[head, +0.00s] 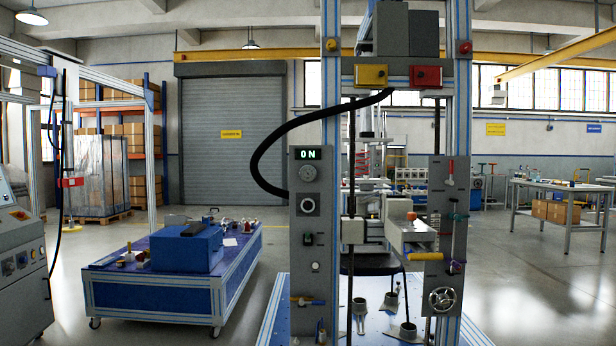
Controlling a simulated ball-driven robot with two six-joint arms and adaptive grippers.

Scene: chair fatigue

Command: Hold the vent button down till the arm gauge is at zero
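A tall aluminium test rig holds a dark chair (370,262) between two grey panels. The left panel (300,240) has a display (308,153) that reads ON, a round knob (308,173), a round black-ringed fitting (308,205), a dark switch with a green part (308,239) and a small white button (315,267). I cannot tell for sure which of these is the vent button or the arm gauge, and I can make out no gauge needle. Neither of my grippers is in view.
The right panel (434,215) carries coloured levers and a handwheel (442,299). A yellow-handled lever (308,300) sits low on the left panel. A blue wheeled cart (150,290) with a blue box (187,249) stands left; open floor lies between it and the rig.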

